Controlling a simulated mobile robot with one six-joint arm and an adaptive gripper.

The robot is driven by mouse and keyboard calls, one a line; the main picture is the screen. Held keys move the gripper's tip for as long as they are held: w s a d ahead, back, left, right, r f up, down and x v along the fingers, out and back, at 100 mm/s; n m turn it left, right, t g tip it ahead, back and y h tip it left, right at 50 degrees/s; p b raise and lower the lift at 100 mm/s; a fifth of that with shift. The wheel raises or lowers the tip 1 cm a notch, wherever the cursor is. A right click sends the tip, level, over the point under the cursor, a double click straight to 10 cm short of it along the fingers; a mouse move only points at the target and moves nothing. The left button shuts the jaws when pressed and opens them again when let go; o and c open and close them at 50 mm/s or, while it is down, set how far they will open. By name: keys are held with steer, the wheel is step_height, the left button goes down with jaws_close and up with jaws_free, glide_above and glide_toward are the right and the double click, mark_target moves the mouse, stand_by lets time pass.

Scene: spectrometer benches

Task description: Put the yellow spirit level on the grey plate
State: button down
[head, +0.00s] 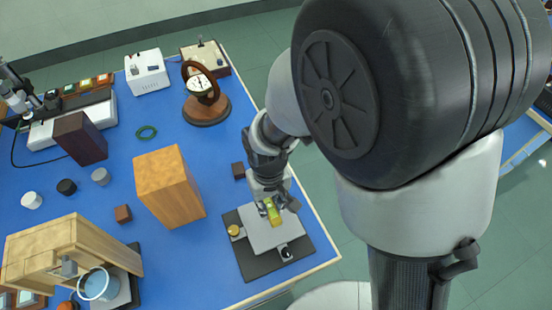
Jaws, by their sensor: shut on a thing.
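The yellow spirit level (273,212) is a small yellow-green bar in the head view. My gripper (268,206) is shut on it. The grey plate (262,236) lies beneath, on a dark base (249,265) near the right edge of the blue bench. The level appears over the upper right part of the plate. I cannot tell whether it touches the plate or hangs just above it. My fingers hide part of the level.
A brass knob (235,231) and a dark knob (286,253) sit beside the plate. A tall wooden block (170,187) stands to the left. A small dark block (238,171) and a dial instrument (206,100) are behind. The blue bench (205,250) is clear left of the base.

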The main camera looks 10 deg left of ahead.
mark_target(270, 215)
steer(key=shift+f+b, duration=0.95)
steer(key=shift+f, duration=2.1)
steer(key=shift+f, duration=0.2)
steer(key=c, duration=1.4)
jaws_free()
steer(key=shift+o, duration=0.2)
steer(key=shift+r, duration=0.1)
